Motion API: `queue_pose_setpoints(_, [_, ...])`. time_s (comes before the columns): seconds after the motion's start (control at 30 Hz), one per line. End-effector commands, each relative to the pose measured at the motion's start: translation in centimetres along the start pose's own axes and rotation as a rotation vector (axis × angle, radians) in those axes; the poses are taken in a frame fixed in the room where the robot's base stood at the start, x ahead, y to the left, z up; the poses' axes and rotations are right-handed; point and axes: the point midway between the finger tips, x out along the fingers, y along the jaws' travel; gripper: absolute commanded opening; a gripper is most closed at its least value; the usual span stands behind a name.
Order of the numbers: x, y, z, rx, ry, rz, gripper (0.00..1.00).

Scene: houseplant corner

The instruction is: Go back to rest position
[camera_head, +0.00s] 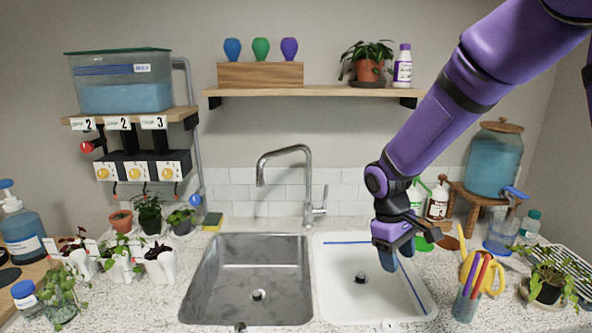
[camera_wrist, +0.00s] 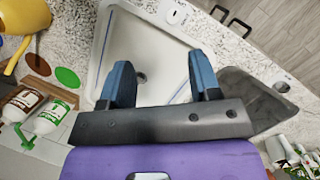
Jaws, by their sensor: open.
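My gripper (camera_head: 396,258) hangs at the end of my purple arm, over the right part of the white basin (camera_head: 345,293). In the wrist view my gripper (camera_wrist: 162,82) shows two blue fingers spread wide apart. Nothing is between them except the view down into the white basin (camera_wrist: 150,40) and its drain. The fingers look clear of the basin floor.
The steel basin (camera_head: 245,300) is on the left, with the tap (camera_head: 308,180) behind. Bottles (camera_head: 438,200), a watering can (camera_head: 478,270) and a cup of markers (camera_head: 467,302) crowd the right. A shelf (camera_head: 330,91) with a potted plant (camera_head: 368,68) is above.

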Motion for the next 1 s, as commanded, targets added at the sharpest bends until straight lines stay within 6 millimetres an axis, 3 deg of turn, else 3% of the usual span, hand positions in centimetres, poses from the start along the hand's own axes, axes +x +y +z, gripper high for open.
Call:
queue_pose_setpoints(0.2, [-5.4, 0.5, 4.9, 0.133, 0.113, 0.016, 0.57])
queue_pose_setpoints(0.5, [-10.6, -0.1, 11.9, 0.305, 0.267, 0.023, 0.57])
queue_pose_setpoints(0.73, [-13.2, -1.4, 17.3, 0.431, 0.392, 0.019, 0.57])
queue_pose_setpoints(1.0, [-14.8, -3.7, 23.1, 0.567, 0.541, 0.005, 0.57])
